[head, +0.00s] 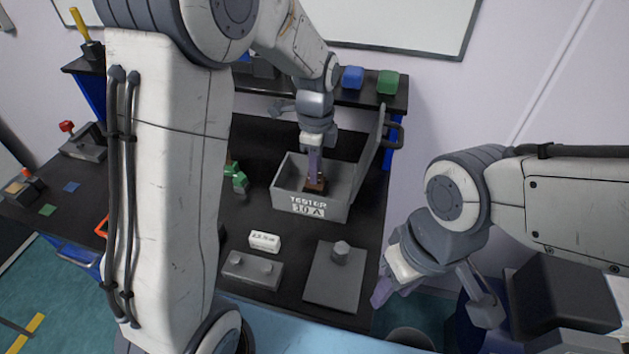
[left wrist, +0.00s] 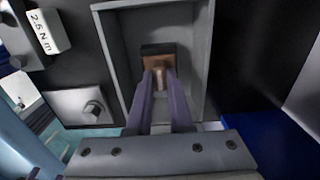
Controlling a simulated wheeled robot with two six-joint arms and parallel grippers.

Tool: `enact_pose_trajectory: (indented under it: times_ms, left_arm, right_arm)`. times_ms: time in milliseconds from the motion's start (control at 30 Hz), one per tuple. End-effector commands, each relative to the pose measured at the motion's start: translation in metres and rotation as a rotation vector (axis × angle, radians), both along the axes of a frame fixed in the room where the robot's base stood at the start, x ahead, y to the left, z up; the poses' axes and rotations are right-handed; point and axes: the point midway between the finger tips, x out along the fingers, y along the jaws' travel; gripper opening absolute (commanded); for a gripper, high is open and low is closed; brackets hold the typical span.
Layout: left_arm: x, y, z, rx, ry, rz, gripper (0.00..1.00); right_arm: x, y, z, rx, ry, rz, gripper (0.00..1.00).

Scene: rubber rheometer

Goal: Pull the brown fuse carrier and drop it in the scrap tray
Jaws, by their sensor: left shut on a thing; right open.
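In the left wrist view the fingers (left wrist: 160,82) close on the brown carrier (left wrist: 159,64), which is against a dark block (left wrist: 158,48) inside the box walls. My right gripper (head: 432,294) is open and empty, off the table's right edge. I cannot pick out a scrap tray with certainty.
The box's lid (head: 370,140) stands open at its right. A green object (head: 236,178) lies left of the box. A round grey rim (head: 410,338) shows below.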

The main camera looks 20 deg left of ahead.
Motion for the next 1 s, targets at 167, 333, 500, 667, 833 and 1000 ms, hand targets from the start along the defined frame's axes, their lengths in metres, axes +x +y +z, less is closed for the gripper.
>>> enact_pose_trajectory:
  times_ms: [167,333,500,667,833,1000]
  left_arm:
    - [0.0,0.0,0.017,0.0,-0.001,0.0,0.0]
    - [0.0,0.0,0.029,0.0,-0.001,0.0,0.0]
    - [0.0,0.0,0.039,0.0,0.0,0.0,0.0]
    - [0.0,0.0,0.039,0.0,0.0,0.0,0.0]
    - [0.0,0.0,0.039,0.0,0.0,0.0,0.0]
    - [0.001,-0.003,0.053,0.0,-0.002,-0.004,0.0]
  right_arm:
    - [0.0,0.0,0.016,0.0,0.0,0.0,0.45]
    - [0.0,0.0,0.027,0.0,0.0,0.0,0.45]
    - [0.0,0.0,0.036,0.0,0.0,0.0,0.45]
    - [0.0,0.0,0.036,0.0,0.0,0.0,0.45]
    - [0.0,0.0,0.036,0.0,0.0,-0.001,0.45]
    - [0.0,0.0,0.045,0.0,0.0,-0.002,0.45]
